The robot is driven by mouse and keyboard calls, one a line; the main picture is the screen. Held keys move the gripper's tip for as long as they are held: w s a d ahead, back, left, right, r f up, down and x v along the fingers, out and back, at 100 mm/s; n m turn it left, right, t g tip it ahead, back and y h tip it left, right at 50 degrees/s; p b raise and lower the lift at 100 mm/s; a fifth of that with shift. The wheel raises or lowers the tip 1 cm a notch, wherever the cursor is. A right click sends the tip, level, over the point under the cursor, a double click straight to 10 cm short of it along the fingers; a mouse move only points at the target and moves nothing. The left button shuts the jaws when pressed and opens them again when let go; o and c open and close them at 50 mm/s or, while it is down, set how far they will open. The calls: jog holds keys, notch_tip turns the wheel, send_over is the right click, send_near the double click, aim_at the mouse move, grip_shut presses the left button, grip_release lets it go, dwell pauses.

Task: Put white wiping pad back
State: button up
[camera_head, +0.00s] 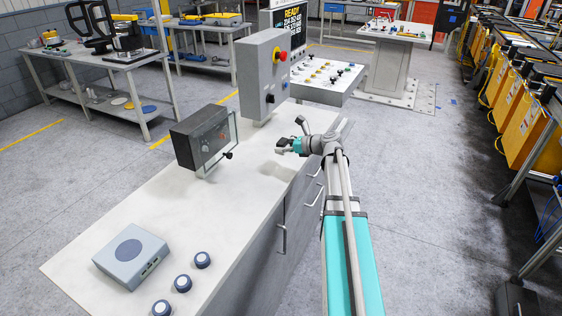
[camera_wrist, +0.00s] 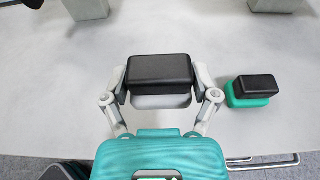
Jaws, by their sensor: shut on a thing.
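My gripper (camera_wrist: 160,84) is shut on the white wiping pad (camera_wrist: 162,102) in the wrist view. The pad has a black block-shaped top (camera_wrist: 160,69) and a pale underside, and a finger presses on each side of it. In the head view my gripper (camera_head: 284,146) is over the far part of the white-topped cabinet, and the pad cannot be made out there. I cannot tell whether the pad touches the surface.
A green pad with a black top (camera_wrist: 253,90) lies close to the right of my gripper. In the head view, a dark framed panel (camera_head: 200,138) and a grey control box (camera_head: 262,75) stand on the cabinet top (camera_head: 130,205). A grey box (camera_head: 131,258) and round knobs sit nearer.

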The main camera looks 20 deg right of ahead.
aim_at(281, 161)
jog(key=shift+w+d+f+b, duration=0.25)
jog(key=shift+w+f+b, duration=0.65)
jog(key=shift+f, duration=0.3)
jog(key=shift+w+d+f+b, duration=0.1)
jog(key=shift+w+f+b, duration=0.4)
jog(key=shift+f+b, duration=1.45)
jog(key=shift+f, duration=0.05)
jog(key=shift+f, duration=0.15)
jog(key=o, duration=1)
jog(key=shift+r, duration=0.25)
